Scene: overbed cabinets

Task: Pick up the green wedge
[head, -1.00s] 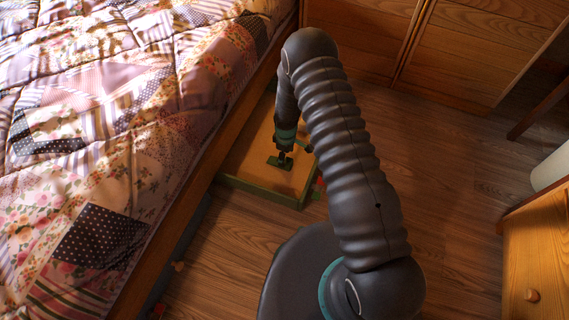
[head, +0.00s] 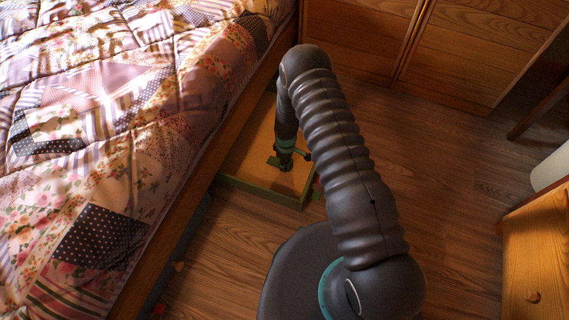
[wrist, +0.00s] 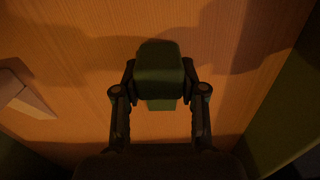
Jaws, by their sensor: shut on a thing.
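The green wedge (wrist: 159,72) sits between the two fingers of my gripper (wrist: 159,90) in the wrist view, with a finger against each side. My gripper is shut on it. In the head view my gripper (head: 285,160) is over the wooden board with the green rim (head: 262,190), and a bit of the green wedge (head: 273,161) shows at its left. Whether the wedge touches the board is hard to tell. The wrist view shows the wood surface (wrist: 75,60) below it, with shadows on it.
A pale block (wrist: 24,92) lies on the wood at the left of the wrist view. The bed (head: 110,130) borders the board on the left. Wooden cabinets (head: 455,45) stand behind, and a drawer unit (head: 535,255) stands at right. Open floor (head: 445,180) lies between.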

